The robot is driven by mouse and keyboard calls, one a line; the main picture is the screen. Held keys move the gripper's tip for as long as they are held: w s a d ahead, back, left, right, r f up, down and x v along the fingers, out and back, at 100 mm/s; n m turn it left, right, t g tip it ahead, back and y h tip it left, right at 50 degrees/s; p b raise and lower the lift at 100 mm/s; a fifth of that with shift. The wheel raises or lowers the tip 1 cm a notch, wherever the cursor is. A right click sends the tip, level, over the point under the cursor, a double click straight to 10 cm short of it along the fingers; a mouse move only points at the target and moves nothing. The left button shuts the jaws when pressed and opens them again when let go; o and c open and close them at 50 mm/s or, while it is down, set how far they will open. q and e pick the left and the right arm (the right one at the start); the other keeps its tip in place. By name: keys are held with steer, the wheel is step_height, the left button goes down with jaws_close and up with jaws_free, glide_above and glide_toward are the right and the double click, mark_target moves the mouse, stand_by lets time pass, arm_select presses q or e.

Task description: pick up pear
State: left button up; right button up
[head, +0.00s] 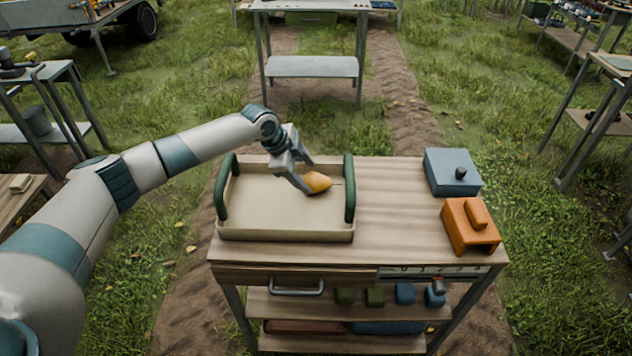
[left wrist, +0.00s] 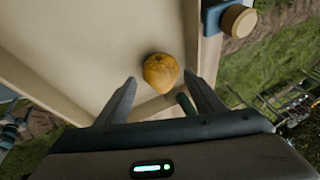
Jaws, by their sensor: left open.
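A yellow-orange pear (head: 318,182) lies in the beige tray (head: 285,235) with green handles, near the tray's right side. My left gripper (head: 309,176) reaches into the tray from the left, its fingers beside the pear. In the left wrist view the pear (left wrist: 160,73) sits just beyond the two spread fingertips (left wrist: 163,84), roughly centred between them. The fingers are open and nothing is held. Whether a finger touches the pear is not clear. My right gripper is not in view.
The tray stands on a wooden workbench (head: 390,190). A blue-grey box (head: 452,172) and an orange block-like item (head: 470,225) stand at the bench's right. Several small blocks sit on the shelf below. The bench top between tray and boxes is clear.

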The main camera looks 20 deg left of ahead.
mark_target(311, 176)
arm_select(q)
steer(key=x, duration=0.1)
steer(key=p+x, duration=0.1)
steer(key=x, duration=0.1)
steer(key=shift+w+d+r, duration=0.1)
steer(key=shift+d+r, duration=0.05)
steer(key=shift+d, duration=0.05)
steer(key=shift+w+d+f+p, duration=0.2)
steer(key=shift+f+p, duration=0.15)
steer(key=shift+f, duration=0.25)
steer(key=c, duration=0.9)
